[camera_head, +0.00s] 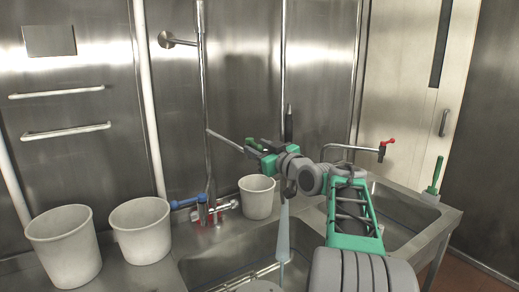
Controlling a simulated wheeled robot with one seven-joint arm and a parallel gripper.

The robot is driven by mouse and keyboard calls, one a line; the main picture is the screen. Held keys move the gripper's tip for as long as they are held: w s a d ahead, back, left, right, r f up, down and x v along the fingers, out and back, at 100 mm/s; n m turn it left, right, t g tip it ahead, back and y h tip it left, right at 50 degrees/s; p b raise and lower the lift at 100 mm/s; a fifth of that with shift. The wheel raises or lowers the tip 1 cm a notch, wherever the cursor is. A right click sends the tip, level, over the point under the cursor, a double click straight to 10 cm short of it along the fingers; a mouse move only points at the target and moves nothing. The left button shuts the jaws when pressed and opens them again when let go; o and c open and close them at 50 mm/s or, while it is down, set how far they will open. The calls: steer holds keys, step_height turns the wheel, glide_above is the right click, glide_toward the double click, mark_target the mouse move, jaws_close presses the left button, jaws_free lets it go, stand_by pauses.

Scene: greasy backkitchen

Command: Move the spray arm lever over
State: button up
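A tall steel riser pipe (205,90) stands at the back of the sink, with a thin grey bar (225,141) slanting from it down to the right; this may be the spray arm lever, but I cannot be sure. My gripper (250,148), with green and dark parts, points left at the bar's right end. It is small here, and I cannot tell whether it touches the bar. A pale blue tapered piece (283,235) hangs below my wrist.
Two white buckets (64,245) (141,229) stand on the left counter, and a smaller one (257,197) stands behind the sink basin (235,262). A second tap with a red handle (383,150) rises over the right basin. A green-handled brush (434,178) is at the right edge.

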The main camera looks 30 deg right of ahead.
steer(key=shift+s, duration=0.1)
steer(key=shift+s+d, duration=0.15)
steer(key=shift+s, duration=0.1)
steer(key=s+b, duration=0.2)
steer(key=s, duration=0.5)
steer(key=shift+s, duration=0.1)
steer(key=a+f+m+g+p, duration=0.1)
steer(key=a+f+g+p, duration=0.2)
steer(key=a+f+g, duration=0.8)
steer(key=s+a+f+m+g+p, duration=0.1)
steer(key=s+a+f+g, duration=0.1)
steer(key=s+a+f, duration=0.5)
steer(key=s+a+f+g+h+p, duration=0.1)
steer(key=s+a+f, duration=0.7)
steer(key=s, duration=0.6)
steer(key=shift+a+f+m+g+p, duration=0.15)
steer(key=shift+f+m+g+p, duration=0.15)
steer(key=shift+f+m+g, duration=0.1)
